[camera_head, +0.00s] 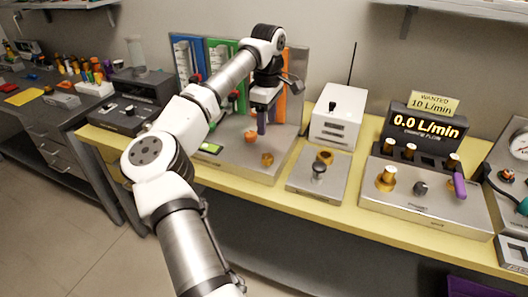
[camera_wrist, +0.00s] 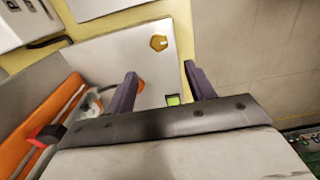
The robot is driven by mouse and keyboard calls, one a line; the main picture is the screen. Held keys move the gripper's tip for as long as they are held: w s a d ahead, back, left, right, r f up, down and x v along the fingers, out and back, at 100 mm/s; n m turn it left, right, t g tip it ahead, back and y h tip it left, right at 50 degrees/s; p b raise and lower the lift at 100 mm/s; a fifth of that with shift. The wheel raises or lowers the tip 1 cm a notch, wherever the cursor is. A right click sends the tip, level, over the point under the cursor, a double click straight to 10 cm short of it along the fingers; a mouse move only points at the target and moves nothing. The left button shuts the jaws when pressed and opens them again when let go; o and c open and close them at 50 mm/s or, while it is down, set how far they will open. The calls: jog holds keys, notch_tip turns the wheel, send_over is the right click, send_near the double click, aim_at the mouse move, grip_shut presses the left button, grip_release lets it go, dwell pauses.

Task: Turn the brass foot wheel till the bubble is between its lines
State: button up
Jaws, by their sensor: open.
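The brass foot wheel (camera_head: 267,160) sits on the front right part of a grey steel plate (camera_head: 237,158). In the wrist view the brass wheel (camera_wrist: 158,42) lies beyond my fingertips. A green level vial (camera_head: 211,147) lies at the plate's front left; in the wrist view its green face (camera_wrist: 172,100) shows between my fingers. Its bubble and lines are too small to make out. My gripper (camera_head: 262,129) is above the plate, behind the brass wheel and apart from it. In the wrist view my gripper (camera_wrist: 160,70) has its fingers spread, with nothing held.
An orange knob (camera_head: 250,138) stands on the plate near my fingers. Blue, green and orange panels stand at the plate's back. A white box (camera_head: 338,116) and a small plate with a knob (camera_head: 318,172) are to the right. A flow panel (camera_head: 424,195) stands farther right.

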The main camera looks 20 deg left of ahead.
aim_at(267, 156)
notch_tip(267, 156, down, 13)
jog(key=p, duration=0.2)
jog(key=shift+d+r+p, duration=0.1)
jog(key=shift+r+p, duration=0.1)
jog(key=shift+p, duration=0.2)
jog(key=shift+c, duration=0.4)
jog(key=c, duration=0.9)
jog(key=shift+n, duration=0.4)
